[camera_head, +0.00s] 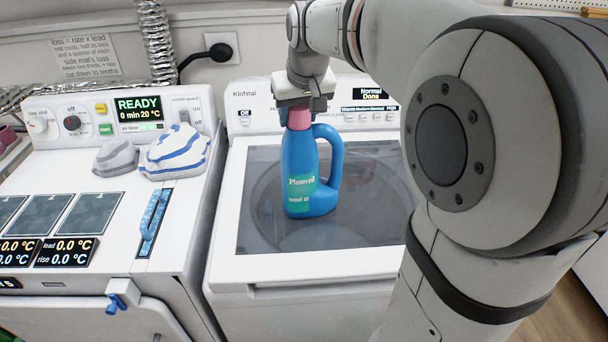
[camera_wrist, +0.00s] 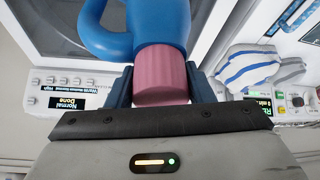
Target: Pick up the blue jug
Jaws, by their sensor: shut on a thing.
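The blue jug (camera_head: 300,165) has a handle on its right side, a green label and a pink cap (camera_head: 299,118). It is upright over the glass lid of the washing machine; I cannot tell whether its base touches the lid. My gripper (camera_head: 295,104) comes down from above and is shut on the pink cap. In the wrist view, the fingers (camera_wrist: 159,88) stand on both sides of the cap, with the blue jug (camera_wrist: 140,22) beyond it.
The jug is over the washing machine (camera_head: 232,250). To the left, a white appliance (camera_head: 115,215) carries a grey lump (camera_head: 116,157) and a blue-and-white striped cloth-like thing (camera_head: 175,150). A socket with a black plug (camera_head: 220,50) is on the wall behind. The glass lid around the jug is clear.

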